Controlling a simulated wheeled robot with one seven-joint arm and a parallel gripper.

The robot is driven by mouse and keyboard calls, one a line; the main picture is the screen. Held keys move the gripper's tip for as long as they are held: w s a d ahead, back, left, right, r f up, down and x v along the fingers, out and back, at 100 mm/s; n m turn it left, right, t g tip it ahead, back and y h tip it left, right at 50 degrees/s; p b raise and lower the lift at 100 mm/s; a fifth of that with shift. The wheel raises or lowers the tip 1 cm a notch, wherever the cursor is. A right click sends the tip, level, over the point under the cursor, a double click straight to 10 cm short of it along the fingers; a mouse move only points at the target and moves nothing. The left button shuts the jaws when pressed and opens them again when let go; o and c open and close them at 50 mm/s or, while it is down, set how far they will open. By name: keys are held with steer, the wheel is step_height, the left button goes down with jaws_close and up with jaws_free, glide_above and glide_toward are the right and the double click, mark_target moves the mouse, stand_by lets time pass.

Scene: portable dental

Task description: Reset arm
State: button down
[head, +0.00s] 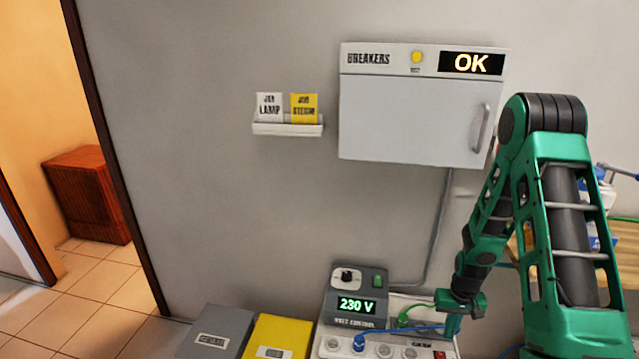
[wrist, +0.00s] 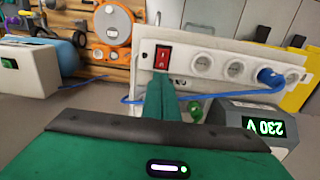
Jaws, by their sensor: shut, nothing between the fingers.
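My green arm reaches in from the right of the head view, bent at a high elbow and pointing down. My gripper (head: 453,323) is low in that view, beside the power strip (head: 426,345) and right of the volt control box (head: 352,308), which reads 230 V. In the wrist view my gripper (wrist: 161,100) shows as a narrow green shape, its fingers together with nothing held. It covers part of the white power strip (wrist: 228,66) with its red switch. I cannot tell whether it touches the strip.
A closed breaker cabinet (head: 415,120) showing OK hangs on the wall, with a card holder (head: 287,129) to its left. Grey (head: 217,333) and yellow (head: 276,337) boxes stand low at the front. A blue cable (wrist: 195,96) runs near my gripper. An orange reel (wrist: 113,26) lies behind.

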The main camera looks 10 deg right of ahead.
steer(key=s+d+r+m+h, duration=0.1)
steer(key=s+r, duration=0.4)
steer(key=r, duration=0.6)
steer(key=s+r, duration=0.4)
steer(key=r, duration=0.7)
steer(key=s+a+r+m, duration=0.1)
steer(key=s+a+r, duration=0.1)
steer(key=s+r, duration=0.4)
steer(key=s+a+r+m+y, duration=0.1)
steer(key=s+a+r, duration=0.1)
steer(key=s+r, duration=0.5)
steer(key=s, duration=0.6)
steer(key=shift+s+a, duration=0.25)
steer(key=shift+a, duration=0.1)
